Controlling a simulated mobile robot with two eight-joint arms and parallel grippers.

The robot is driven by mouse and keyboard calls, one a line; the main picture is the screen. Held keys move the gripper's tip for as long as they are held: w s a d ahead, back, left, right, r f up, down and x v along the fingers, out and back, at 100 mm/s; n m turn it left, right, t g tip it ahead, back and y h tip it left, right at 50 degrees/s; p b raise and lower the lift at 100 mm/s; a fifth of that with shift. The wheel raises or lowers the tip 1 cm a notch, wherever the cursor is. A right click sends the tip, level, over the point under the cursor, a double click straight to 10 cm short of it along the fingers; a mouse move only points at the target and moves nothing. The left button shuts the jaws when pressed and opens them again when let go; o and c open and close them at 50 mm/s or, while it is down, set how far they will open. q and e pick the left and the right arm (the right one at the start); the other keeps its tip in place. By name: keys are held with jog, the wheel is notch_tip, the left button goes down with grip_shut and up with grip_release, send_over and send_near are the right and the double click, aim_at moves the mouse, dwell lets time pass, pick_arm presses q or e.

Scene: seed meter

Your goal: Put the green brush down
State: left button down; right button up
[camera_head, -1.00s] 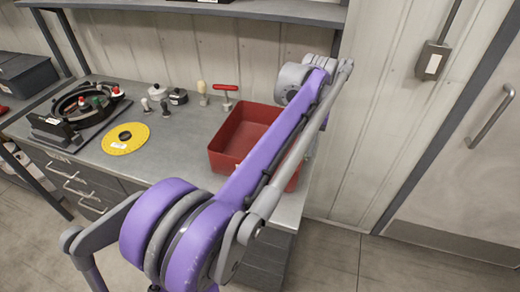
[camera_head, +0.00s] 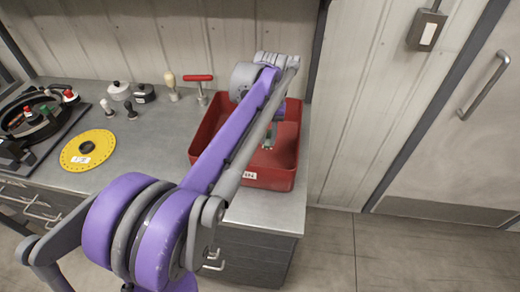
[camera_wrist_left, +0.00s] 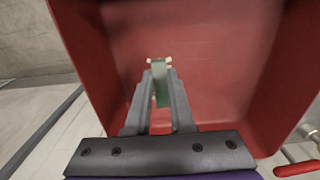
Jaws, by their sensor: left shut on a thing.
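The green brush (camera_wrist_left: 160,92) is between the fingers of my left gripper (camera_wrist_left: 160,64) in the left wrist view, with small pale bits at its far end. The gripper is shut on it and points down into the red bin (camera_wrist_left: 255,120). In the head view my left gripper (camera_head: 268,147) shows partly beyond my purple arm, within the outline of the red bin (camera_head: 268,178). Whether the brush touches the bin floor cannot be told. My right gripper is not in view.
The bin stands at the right end of the grey bench (camera_head: 150,145). Left of it are a T-handled red tool (camera_head: 199,79), a pale-handled tool (camera_head: 171,82), small pots, a yellow disc (camera_head: 88,150) and a black ring-shaped device (camera_head: 40,120). Bench between disc and bin is clear.

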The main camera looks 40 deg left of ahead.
aim_at(267, 160)
pick_arm(q)
notch_tip(267, 160, down, 7)
jog(key=shift+r, duration=0.15)
dwell(0.4)
jog(key=shift+f+b, duration=0.2)
jog(key=shift+b, duration=0.1)
jog(key=c, duration=0.8)
grip_release()
jog(key=shift+r, duration=0.1)
jog(key=shift+r, duration=0.5)
notch_tip(267, 160, up, 11)
jog(key=shift+r+p, duration=0.15)
jog(key=shift+p, duration=0.45)
